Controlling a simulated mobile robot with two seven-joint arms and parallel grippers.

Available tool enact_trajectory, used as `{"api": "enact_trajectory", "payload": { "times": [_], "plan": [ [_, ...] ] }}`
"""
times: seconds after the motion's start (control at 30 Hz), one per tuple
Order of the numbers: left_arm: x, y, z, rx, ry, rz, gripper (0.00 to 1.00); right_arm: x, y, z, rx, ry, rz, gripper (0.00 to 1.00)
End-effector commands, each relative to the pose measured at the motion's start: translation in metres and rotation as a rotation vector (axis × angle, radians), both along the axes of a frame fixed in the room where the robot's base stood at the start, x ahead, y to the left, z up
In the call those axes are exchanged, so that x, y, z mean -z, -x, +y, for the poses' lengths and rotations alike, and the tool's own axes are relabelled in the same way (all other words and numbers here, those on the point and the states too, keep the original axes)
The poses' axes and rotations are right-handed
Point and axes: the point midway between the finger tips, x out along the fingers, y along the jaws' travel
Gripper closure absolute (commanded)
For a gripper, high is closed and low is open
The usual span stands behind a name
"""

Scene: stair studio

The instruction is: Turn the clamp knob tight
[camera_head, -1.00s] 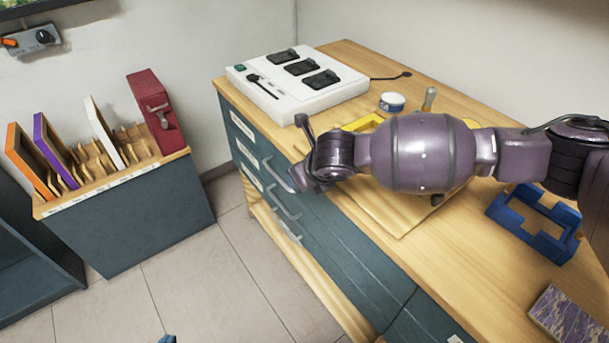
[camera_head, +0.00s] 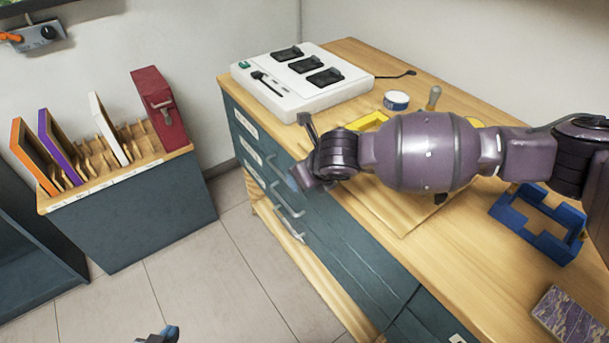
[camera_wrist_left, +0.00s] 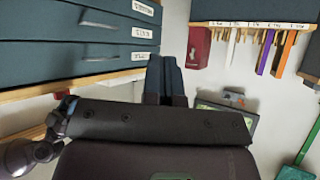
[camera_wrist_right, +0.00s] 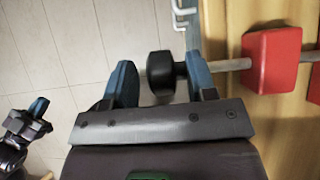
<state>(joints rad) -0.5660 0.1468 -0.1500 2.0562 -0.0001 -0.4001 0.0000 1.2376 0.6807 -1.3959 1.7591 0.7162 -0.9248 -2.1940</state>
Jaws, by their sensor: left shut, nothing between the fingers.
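The clamp's black knob (camera_wrist_right: 163,72) shows in the right wrist view, on a grey rod (camera_wrist_right: 230,64) that runs to a red clamp block (camera_wrist_right: 271,60). My right gripper (camera_wrist_right: 160,80) is open, with one blue finger on each side of the knob. Small gaps seem to show beside it. In the head view my right arm hides the clamp's red parts and most of that gripper. My left gripper (camera_head: 166,333) is low over the floor in the head view. Its fingers are together and empty in the left wrist view (camera_wrist_left: 164,80).
The wooden bench (camera_head: 455,240) bears a white charger (camera_head: 300,84), a tape roll (camera_head: 396,100), a blue frame (camera_head: 540,224) and a patterned block (camera_head: 568,318). Drawer handles (camera_head: 287,202) protrude at its front. A rack (camera_head: 90,190) with a red box (camera_head: 160,108) stands left. The floor between is clear.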

Motion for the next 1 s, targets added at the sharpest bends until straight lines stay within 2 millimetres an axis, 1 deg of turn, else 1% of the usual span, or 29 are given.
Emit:
{"api": "enact_trajectory", "payload": {
  "times": [0.03,0.3,0.5,0.7,1.0],
  "plan": [
    [-0.003,-0.001,0.0,0.0,0.0,-0.004,1.0,-0.008,0.002,-0.002,0.0,0.0,-0.005,0.49],
    [-0.011,0.003,0.002,-0.007,0.0,-0.007,1.0,-0.048,0.024,-0.018,-0.001,0.0,-0.007,0.49],
    [-0.013,0.005,0.003,-0.009,0.0,-0.004,1.0,-0.072,0.039,-0.029,-0.001,0.0,-0.005,0.49],
    [-0.012,0.007,0.003,-0.01,0.0,0.002,1.0,-0.083,0.047,-0.034,-0.002,0.0,-0.001,0.49],
    [-0.012,0.007,0.003,-0.01,0.0,-0.001,1.0,-0.085,0.049,-0.035,-0.002,-0.001,0.001,0.49]
  ]
}}
